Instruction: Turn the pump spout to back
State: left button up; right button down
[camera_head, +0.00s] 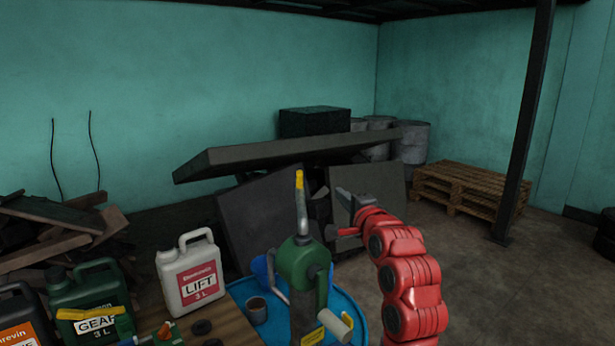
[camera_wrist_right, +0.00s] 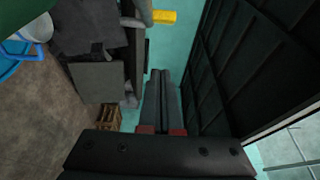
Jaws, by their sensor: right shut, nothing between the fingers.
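The pump has a green head (camera_head: 303,264) on a grey body over a blue drum. A grey spout (camera_head: 302,215) with a yellow tip (camera_head: 299,180) rises from the head and appears to point away from me. In the right wrist view, the yellow tip (camera_wrist_right: 164,17) and part of the grey pipe show at the top. My right gripper (camera_head: 341,193) is shut and empty, to the right of the spout and apart from it. Its closed fingers (camera_wrist_right: 162,75) also show in the right wrist view. My left gripper is out of view.
A cream handle grip (camera_head: 335,326) sits low in front. Dark panels (camera_head: 262,222) lean behind.

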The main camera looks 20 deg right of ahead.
jog(key=w+a+p, duration=0.4)
jog(key=w+p, duration=0.3)
jog(key=w, duration=0.3)
jog(key=shift+w+r, duration=0.2)
